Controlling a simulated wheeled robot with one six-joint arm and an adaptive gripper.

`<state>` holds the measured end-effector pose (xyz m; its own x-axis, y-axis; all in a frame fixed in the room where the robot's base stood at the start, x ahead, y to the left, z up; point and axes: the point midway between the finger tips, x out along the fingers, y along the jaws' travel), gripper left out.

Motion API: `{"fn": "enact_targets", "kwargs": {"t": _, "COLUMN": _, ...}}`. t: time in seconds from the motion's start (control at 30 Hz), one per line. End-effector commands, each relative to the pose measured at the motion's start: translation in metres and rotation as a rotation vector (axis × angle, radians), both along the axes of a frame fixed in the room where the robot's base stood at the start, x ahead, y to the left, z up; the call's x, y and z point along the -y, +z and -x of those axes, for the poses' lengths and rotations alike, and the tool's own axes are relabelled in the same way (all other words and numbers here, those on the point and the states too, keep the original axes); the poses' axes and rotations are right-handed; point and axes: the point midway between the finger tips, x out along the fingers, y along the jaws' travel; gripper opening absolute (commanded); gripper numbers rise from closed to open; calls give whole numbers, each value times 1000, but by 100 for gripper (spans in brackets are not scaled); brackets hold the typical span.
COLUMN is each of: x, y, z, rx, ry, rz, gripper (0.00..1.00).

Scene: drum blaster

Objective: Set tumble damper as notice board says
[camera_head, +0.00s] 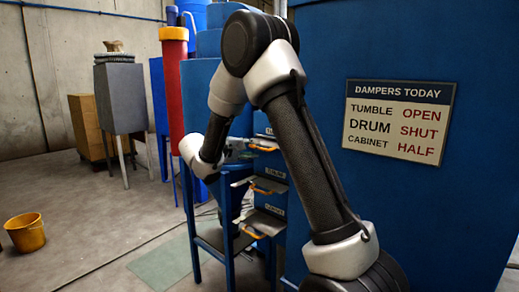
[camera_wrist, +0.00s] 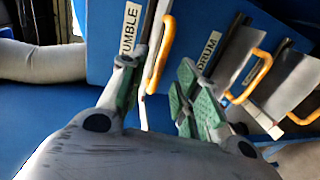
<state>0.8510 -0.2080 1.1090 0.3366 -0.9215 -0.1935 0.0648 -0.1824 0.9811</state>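The notice board (camera_head: 398,122) on the blue cabinet reads tumble OPEN, drum SHUT, cabinet HALF. In the wrist view the TUMBLE label (camera_wrist: 130,28) is beside a yellow handle (camera_wrist: 160,55), the tumble damper's. My gripper (camera_wrist: 160,75) is open, with one green-padded finger on each side of that handle. I cannot tell whether either finger touches it. In the head view my gripper (camera_head: 238,147) is at the upper slot, partly hidden by my arm. The tumble handle (camera_head: 263,149) shows just right of it. How far its plate is out is unclear.
The drum handle (camera_head: 267,190) and cabinet handle (camera_head: 253,234) sit below the tumble one. In the wrist view the DRUM label (camera_wrist: 208,50) and drum handle (camera_wrist: 250,78) lie close right of my fingers. A yellow bucket (camera_head: 25,232) stands on open floor at left.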

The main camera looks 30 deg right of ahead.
Motion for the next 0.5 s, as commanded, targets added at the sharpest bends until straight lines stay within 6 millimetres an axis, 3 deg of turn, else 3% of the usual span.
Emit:
{"fn": "enact_targets", "kwargs": {"t": 0.23, "x": 36, "y": -8, "z": -12, "rx": -2, "ry": -4, "rz": 0, "gripper": 32}}
{"fn": "enact_targets", "kwargs": {"t": 0.5, "x": 44, "y": -10, "z": -16, "rx": -1, "ry": -1, "rz": -1, "gripper": 32}}
